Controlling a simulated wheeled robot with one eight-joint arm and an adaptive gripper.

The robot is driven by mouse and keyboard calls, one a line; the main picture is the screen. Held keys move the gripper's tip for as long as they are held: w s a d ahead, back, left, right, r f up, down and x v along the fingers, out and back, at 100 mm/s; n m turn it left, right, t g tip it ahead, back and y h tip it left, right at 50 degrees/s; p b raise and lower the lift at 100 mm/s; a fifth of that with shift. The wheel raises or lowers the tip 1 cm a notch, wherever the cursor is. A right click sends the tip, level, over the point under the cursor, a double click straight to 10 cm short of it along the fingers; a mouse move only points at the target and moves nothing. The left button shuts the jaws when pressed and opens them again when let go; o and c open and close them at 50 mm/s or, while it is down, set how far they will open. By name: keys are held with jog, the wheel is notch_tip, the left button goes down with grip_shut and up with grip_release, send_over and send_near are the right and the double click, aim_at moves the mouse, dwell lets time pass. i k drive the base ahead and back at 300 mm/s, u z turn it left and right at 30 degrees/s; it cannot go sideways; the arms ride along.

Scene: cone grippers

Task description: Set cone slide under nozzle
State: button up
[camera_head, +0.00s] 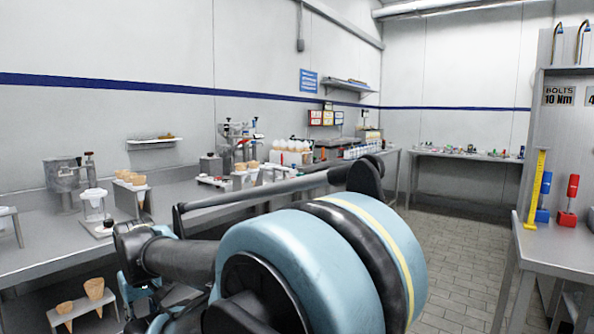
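Several tan wafer cones stand in a grey rack (128,196) on the left bench. More cones stand in a second rack (240,179) further along. Two large cones (65,308) (95,288) sit in a low stand at the lower left. A grey machine (66,176) with a lever stands behind the first rack, and a metal dispenser (238,140) stands further back. I cannot tell which part is the nozzle or the cone slide. My blue and black arm fills the lower middle; my gripper's fingers do not show.
A clear container (94,206) stands beside the first rack. White-capped bottles (290,150) stand further along the bench. A side table (560,248) at right holds a yellow gauge (536,187), a blue tool and a red tool (569,195). The tiled floor (463,240) between is clear.

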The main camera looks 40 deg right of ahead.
aim_at(269, 166)
jog(key=z, duration=1.45)
jog(key=k, duration=0.65)
jog(key=z, duration=0.25)
jog(key=i, duration=1.3)
jog(key=u, duration=0.2)
